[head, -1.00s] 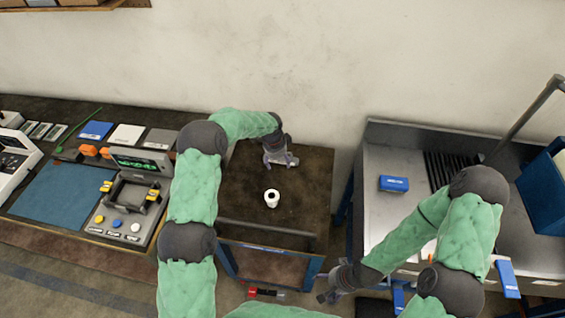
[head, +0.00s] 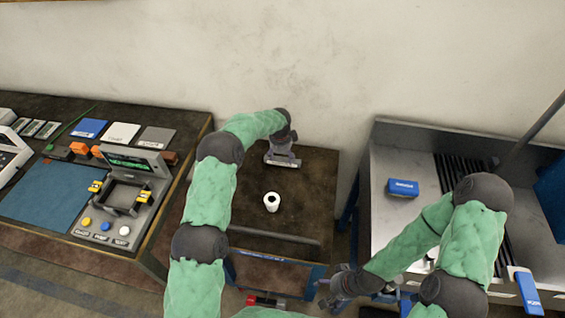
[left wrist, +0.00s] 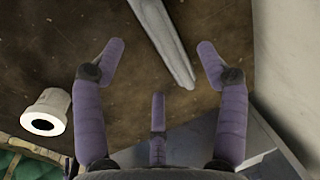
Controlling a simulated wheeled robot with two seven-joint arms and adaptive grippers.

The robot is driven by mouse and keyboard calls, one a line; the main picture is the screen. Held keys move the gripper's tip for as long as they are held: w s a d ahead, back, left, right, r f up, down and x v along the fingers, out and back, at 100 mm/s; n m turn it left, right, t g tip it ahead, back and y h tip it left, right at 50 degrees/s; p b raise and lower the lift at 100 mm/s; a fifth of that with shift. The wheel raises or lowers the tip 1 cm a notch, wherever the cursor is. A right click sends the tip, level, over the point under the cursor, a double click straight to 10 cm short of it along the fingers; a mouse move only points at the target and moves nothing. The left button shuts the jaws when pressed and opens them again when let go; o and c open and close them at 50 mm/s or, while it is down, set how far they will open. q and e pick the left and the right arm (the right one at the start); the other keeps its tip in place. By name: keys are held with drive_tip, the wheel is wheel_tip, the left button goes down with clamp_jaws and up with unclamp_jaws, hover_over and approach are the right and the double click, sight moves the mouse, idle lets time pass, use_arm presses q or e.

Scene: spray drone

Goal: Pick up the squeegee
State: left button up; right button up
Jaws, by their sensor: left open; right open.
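A long pale grey bar, which looks like part of the squeegee (left wrist: 163,40), lies on the dark brown bench in the left wrist view. It runs from the top edge down between the fingers. In the head view the squeegee (head: 284,163) shows as a short light bar at my left gripper, near the back of the bench. My left gripper (left wrist: 158,62) is open, its purple fingers spread to both sides of the bar, with none visibly closed on it. The rest of the squeegee is hidden or out of frame. My right gripper (head: 328,298) is open and empty, low in front of the bench.
A white roll (head: 271,202) stands on the small brown bench (head: 315,190), nearer me than the squeegee. A wall is behind. A metal sink unit (head: 385,160) with a blue box (head: 403,188) is right; a workbench with a console (head: 125,195) is left.

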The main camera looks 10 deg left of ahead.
sight(283, 161)
use_arm(q)
drive_tip(key=f, duration=0.2)
drive_tip(key=w+f+b, duration=0.1)
drive_tip(key=f, duration=0.1)
drive_tip(key=shift+d+f, duration=0.2)
drive_tip(key=shift+f, duration=0.2)
drive_tip(key=c, duration=1.3)
